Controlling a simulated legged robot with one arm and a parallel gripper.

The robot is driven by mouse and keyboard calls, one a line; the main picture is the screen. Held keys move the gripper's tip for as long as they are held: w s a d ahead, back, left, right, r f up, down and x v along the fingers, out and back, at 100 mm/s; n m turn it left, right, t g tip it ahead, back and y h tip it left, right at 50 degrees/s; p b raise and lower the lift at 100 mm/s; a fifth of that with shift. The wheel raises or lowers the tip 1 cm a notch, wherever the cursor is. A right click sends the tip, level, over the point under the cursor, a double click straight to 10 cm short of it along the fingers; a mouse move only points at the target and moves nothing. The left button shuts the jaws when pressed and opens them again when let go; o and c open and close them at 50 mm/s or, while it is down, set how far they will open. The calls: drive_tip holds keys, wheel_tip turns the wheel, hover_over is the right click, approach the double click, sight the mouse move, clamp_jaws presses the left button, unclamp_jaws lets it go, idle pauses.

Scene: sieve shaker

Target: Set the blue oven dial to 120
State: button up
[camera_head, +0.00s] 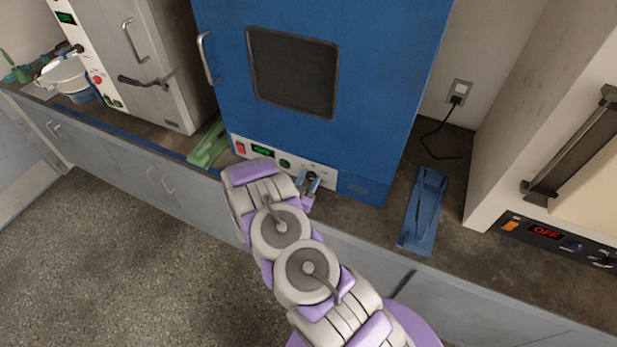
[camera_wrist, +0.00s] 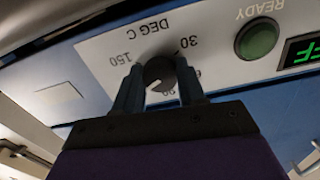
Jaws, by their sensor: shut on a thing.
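The blue oven (camera_head: 320,95) stands on the counter with its door shut and a white control panel (camera_head: 285,160) along its bottom. The dark round dial (camera_wrist: 160,76) shows upside down in the wrist view, under the words DEG C, with 150 and 30 readable on either side. Its pale pointer mark is partly visible on the lower side, but its exact setting is unclear. My gripper (camera_wrist: 158,68) is shut on the dial, one finger on each side. In the head view my gripper (camera_head: 309,182) is at the panel's right part, largely covering the dial.
A green READY lamp (camera_wrist: 257,40) and a green-lit display (camera_head: 262,150) are beside the dial on the panel. A blue stand (camera_head: 424,210) is on the counter right of the oven. A green object (camera_head: 208,146) lies left of it. A white appliance (camera_head: 545,235) stands far right.

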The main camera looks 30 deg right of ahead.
drive_tip(key=shift+n, duration=0.6)
drive_tip(key=o, duration=1.1)
drive_tip(key=shift+a, duration=0.15)
drive_tip(key=v, duration=1.7)
drive_tip(key=shift+s+a+f, duration=0.1)
drive_tip(key=shift+f, duration=0.05)
